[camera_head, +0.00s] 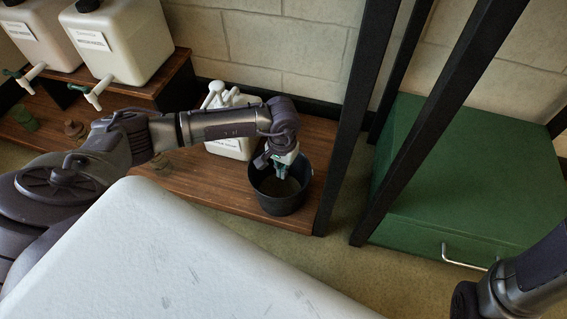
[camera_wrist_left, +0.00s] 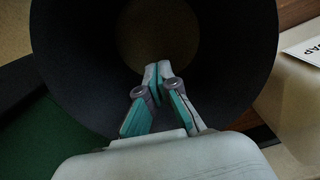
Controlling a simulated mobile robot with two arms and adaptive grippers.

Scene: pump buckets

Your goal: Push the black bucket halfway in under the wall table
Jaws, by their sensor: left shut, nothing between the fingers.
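The black bucket (camera_head: 279,204) stands upright on the low wooden board, near its right end. It fills much of the left wrist view (camera_wrist_left: 245,60), seen from above into its round inside. My left gripper (camera_head: 281,174) reaches down into the bucket's mouth; its fingers (camera_wrist_left: 158,70) are shut and empty. Whether the fingertips touch the bucket's inner wall is unclear. Of my right arm only a part shows at the lower right; its gripper is out of view. I cannot tell for sure which surface is the wall table.
A white jug (camera_head: 232,146) stands left of the bucket on the wooden board (camera_head: 185,183). Black posts (camera_head: 357,110) rise just right of the bucket. A green chest (camera_head: 455,180) stands beyond them. White containers with taps (camera_head: 125,45) stand on a raised shelf at the left.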

